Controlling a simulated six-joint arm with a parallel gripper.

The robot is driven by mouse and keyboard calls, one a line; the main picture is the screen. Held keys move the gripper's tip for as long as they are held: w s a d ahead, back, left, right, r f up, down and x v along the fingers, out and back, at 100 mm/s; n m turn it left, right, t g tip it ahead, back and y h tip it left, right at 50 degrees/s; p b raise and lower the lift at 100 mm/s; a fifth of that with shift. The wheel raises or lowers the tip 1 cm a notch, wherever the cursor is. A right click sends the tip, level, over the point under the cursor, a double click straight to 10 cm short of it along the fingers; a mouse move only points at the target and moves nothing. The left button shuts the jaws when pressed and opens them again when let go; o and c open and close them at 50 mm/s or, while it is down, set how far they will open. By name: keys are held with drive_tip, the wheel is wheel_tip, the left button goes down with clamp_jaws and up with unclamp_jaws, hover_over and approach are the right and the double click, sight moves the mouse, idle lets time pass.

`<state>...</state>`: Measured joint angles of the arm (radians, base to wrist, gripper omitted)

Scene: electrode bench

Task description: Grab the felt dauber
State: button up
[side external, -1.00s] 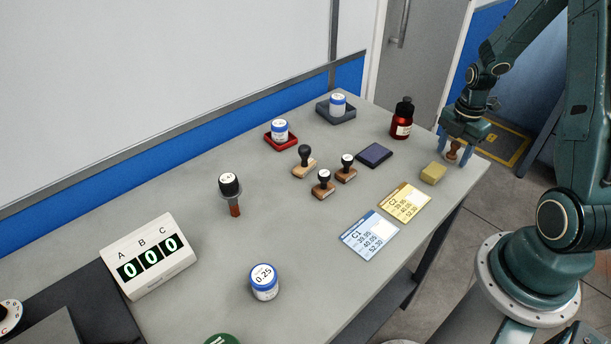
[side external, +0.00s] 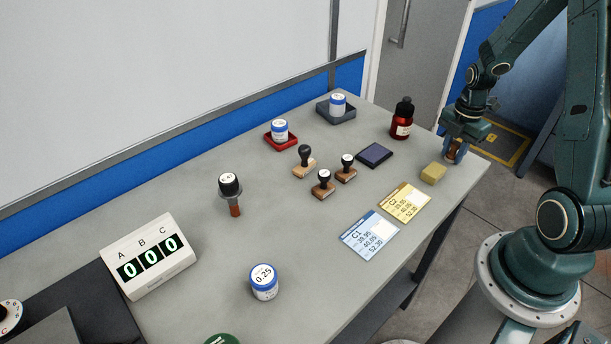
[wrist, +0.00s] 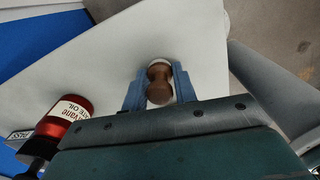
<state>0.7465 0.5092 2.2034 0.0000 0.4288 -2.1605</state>
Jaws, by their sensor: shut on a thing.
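The felt dauber (wrist: 159,82) has a brown wooden handle with a narrowed waist and a pale edge showing at its base. It also shows in the side external view (side external: 452,150) near the far right end of the bench. My gripper (wrist: 155,86) is shut on the dauber, with one blue finger on each side of the wooden handle. In the side external view my gripper (side external: 455,155) points down at the bench and partly hides the dauber. I cannot tell whether the dauber touches the bench.
A red bottle with a black cap (side external: 402,118) stands left of my gripper. A dark ink pad (side external: 374,154), several stamps (side external: 323,184) and two cards (side external: 405,203) lie farther left. The bench edge is close on the right.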

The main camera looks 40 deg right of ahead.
sight(456, 142)
drive_tip(key=shift+r, duration=0.15)
wheel_tip(456, 142, up, 20)
idle(0.8)
drive_tip(key=shift+w, duration=0.1)
idle(0.3)
